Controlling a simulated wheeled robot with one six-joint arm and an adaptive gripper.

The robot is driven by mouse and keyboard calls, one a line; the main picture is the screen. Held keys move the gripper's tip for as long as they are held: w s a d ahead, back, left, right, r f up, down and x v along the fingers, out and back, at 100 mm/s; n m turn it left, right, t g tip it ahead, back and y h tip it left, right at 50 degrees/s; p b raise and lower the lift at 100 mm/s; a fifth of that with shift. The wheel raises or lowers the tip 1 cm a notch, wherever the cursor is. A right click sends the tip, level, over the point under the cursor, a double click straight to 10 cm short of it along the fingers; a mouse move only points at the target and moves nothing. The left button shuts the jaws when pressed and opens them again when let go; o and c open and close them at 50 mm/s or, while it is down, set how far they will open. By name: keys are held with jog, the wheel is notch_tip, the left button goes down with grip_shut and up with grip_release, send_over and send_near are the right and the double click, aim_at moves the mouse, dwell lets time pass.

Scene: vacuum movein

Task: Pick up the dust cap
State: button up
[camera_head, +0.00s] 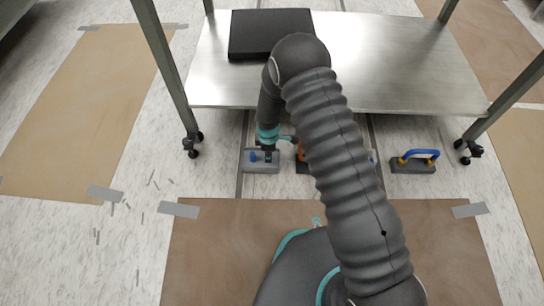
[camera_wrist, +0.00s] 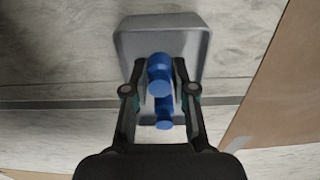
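In the wrist view, a blue round-ended piece (camera_wrist: 160,75) lies between my fingertips, above a grey block or tray (camera_wrist: 190,38). I take the blue piece for the dust cap, but cannot be sure. My gripper (camera_wrist: 159,66) has a fingertip close on each side of the piece; whether they touch it is unclear. In the head view, my gripper (camera_head: 267,156) points down over the grey block (camera_head: 262,168) on the floor, with a blue knob (camera_head: 253,156) to its left.
A metal table (camera_head: 390,60) with a black flat box (camera_head: 258,32) on it stands behind, on wheeled legs. A grey block with a blue and yellow handle (camera_head: 413,167) lies at right. An orange part (camera_head: 300,152) is mostly hidden by my arm. Brown sheets are taped to the floor.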

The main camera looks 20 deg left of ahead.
dwell(0.4)
jog(key=shift+r, duration=0.7)
notch_tip(320, 180, up, 3)
jog(key=shift+r+p, duration=0.1)
jog(key=shift+p, duration=0.35)
jog(key=shift+m, duration=0.4)
jog(key=w+d+r, duration=0.1)
jog(key=d+r, duration=0.1)
jog(key=d, duration=0.4)
jog(key=w+d+r, duration=0.2)
jog(key=d+r, duration=0.1)
jog(key=d, duration=0.4)
jog(key=w+d+r, duration=0.2)
jog(key=d+r, duration=0.1)
jog(key=d, duration=0.3)
jog(key=shift+w+d+r, duration=0.2)
jog(key=shift+w, duration=0.05)
jog(key=shift+r, duration=0.15)
jog(key=shift+s+n, duration=0.15)
jog(key=shift+n, duration=0.35)
jog(key=shift+f+b, duration=1.2)
jog(key=shift+f, duration=0.9)
jog(key=shift+s, duration=0.15)
